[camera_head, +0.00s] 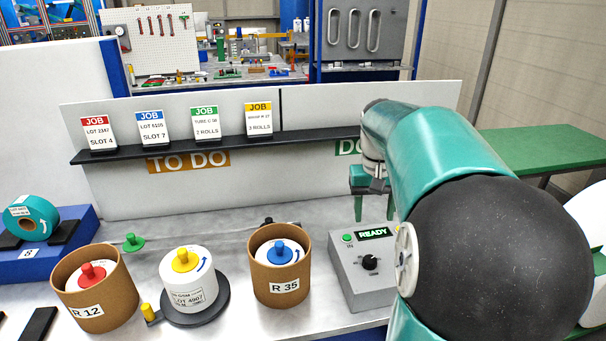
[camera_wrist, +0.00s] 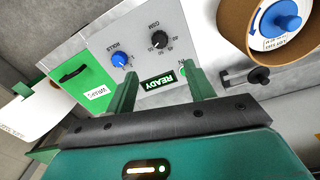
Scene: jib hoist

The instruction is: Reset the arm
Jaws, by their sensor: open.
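My arm reaches in from the right in the head view, and my gripper (camera_head: 374,208) hangs over the back of a grey control box (camera_head: 352,291). The two green fingers point down and stand apart with nothing between them. In the wrist view, my gripper (camera_wrist: 160,92) is also open and empty. The box there shows a blue knob (camera_wrist: 119,60), a black knob (camera_wrist: 160,40) and a lit READY display (camera_wrist: 159,82). My arm hides the right part of the box in the head view.
A brown tub marked R 35 (camera_head: 262,291) stands left of the box. A white roll (camera_head: 185,297) and a tub marked R 12 (camera_head: 112,312) stand farther left. A black shelf (camera_head: 230,148) with job cards runs behind. Bare metal bench (camera_head: 200,222) lies between.

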